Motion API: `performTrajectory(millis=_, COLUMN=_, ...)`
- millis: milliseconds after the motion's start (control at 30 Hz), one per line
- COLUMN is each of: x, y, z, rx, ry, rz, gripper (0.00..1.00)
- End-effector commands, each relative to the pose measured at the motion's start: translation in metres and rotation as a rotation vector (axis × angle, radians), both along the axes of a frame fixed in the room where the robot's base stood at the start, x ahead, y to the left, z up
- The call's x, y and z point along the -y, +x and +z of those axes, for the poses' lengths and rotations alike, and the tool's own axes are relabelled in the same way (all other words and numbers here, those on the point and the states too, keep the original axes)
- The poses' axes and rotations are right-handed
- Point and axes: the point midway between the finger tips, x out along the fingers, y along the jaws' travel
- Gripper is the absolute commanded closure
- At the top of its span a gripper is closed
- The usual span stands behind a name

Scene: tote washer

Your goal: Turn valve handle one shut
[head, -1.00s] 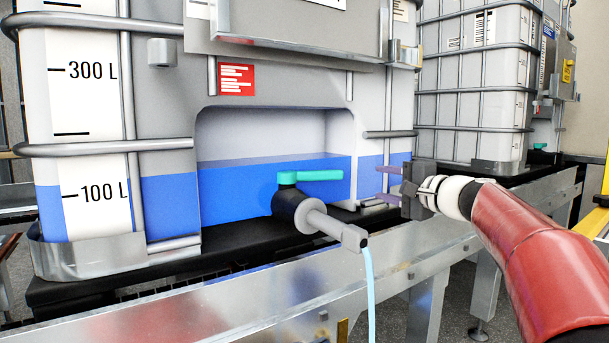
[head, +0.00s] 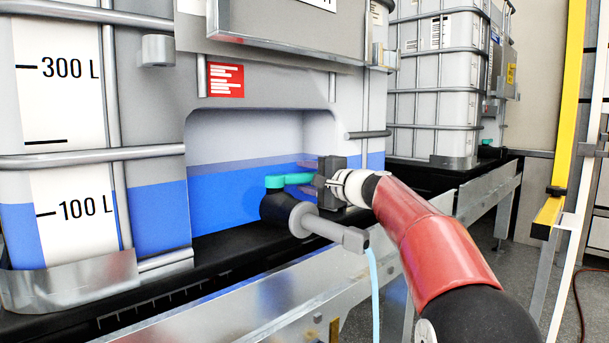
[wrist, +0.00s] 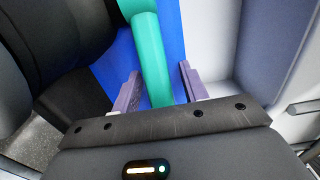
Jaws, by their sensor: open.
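The valve handle (head: 290,180) is a teal lever on top of a black valve body (head: 277,207) at the front of the near tank. It points right, across the grey spout (head: 328,229), and a light blue stream (head: 373,283) runs from the spout's end. My gripper (head: 313,178) is at the handle's right end. In the wrist view the handle (wrist: 151,60) reaches down between my two purple fingers (wrist: 158,90), with a gap on each side. My gripper is open around it. The handle's tip is hidden by the gripper body.
The near tank's blue liquid (head: 160,217) shows behind the valve. A metal rail (head: 240,312) runs below the tank. A second caged tank (head: 432,90) stands behind at right, and a yellow post (head: 570,100) stands farther right.

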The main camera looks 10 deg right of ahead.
Motion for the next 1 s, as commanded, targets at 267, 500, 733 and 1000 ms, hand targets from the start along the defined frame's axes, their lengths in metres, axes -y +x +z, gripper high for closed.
performTrajectory(millis=267, x=-0.0034, y=0.005, z=-0.0003, rx=0.001, ry=-0.001, rz=-0.001, gripper=0.56)
performTrajectory(millis=500, x=-0.0032, y=0.0047, z=-0.0003, rx=0.001, ry=-0.001, rz=-0.001, gripper=0.79)
performTrajectory(millis=733, x=-0.0032, y=0.0046, z=-0.0004, rx=0.001, ry=-0.001, rz=0.0, gripper=1.0)
performTrajectory(millis=1000, x=-0.0047, y=0.01, z=0.0019, rx=-0.002, ry=0.0, rz=0.049, gripper=1.0)
